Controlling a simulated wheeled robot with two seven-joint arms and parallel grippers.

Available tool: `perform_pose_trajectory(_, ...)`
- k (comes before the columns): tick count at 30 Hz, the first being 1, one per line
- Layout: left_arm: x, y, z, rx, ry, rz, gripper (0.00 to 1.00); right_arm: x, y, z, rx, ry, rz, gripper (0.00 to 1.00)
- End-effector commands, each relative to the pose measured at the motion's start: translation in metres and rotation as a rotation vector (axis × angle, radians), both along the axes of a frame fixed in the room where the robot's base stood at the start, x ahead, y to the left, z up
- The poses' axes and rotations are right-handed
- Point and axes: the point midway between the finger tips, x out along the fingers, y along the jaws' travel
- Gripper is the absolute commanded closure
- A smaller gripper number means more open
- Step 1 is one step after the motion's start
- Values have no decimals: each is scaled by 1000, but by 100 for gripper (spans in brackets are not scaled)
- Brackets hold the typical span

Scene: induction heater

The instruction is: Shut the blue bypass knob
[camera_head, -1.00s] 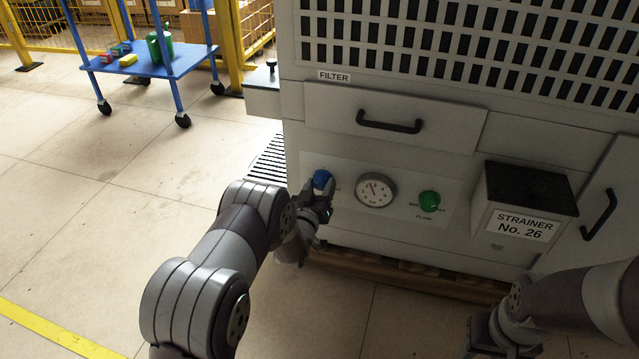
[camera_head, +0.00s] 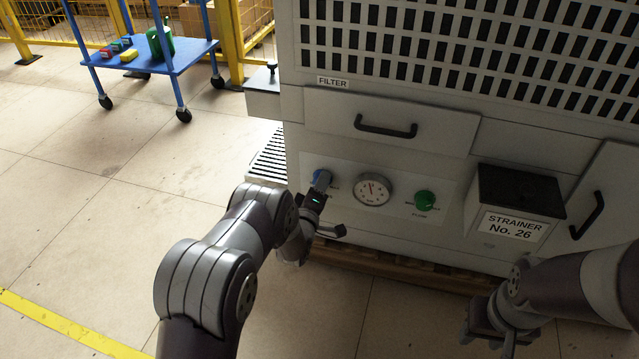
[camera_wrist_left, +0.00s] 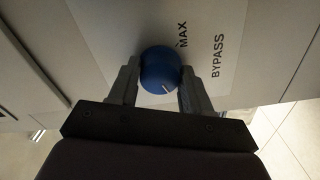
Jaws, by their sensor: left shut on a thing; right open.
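The blue bypass knob (camera_wrist_left: 160,68) is round with a white pointer mark, on a pale panel lettered MAX and BYPASS in the left wrist view. In the head view the knob (camera_head: 318,175) is mostly hidden by my left gripper (camera_head: 320,182). My left gripper (camera_wrist_left: 158,82) is shut on the knob, one finger on each side of it. My right gripper (camera_head: 490,327) is low at the right, away from the panel; its fingers are hard to make out.
A round gauge (camera_head: 373,189) and a green knob (camera_head: 425,199) sit right of the blue knob. A strainer box (camera_head: 513,207) juts out further right. A filter drawer (camera_head: 440,125) with a black handle is above. A blue cart (camera_head: 180,58) stands far left; the floor between is clear.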

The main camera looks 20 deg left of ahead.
Motion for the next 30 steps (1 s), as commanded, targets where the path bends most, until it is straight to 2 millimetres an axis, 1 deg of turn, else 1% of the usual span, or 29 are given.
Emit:
perform_pose_trajectory(1,-1,0,0,-35,6,0,82,0,0,4,0,0,0,57)
perform_pose_trajectory(6,-1,0,0,-166,10,0,82,0,0,8,0,0,0,57)
perform_pose_trajectory(15,-1,-1,-1,-320,16,0,82,0,0,13,0,0,0,57)
perform_pose_trajectory(21,-1,-1,-1,-367,18,0,82,0,0,15,0,0,0,57)
perform_pose_trajectory(30,-1,-1,-2,-381,18,0,82,0,0,15,0,0,0,57)
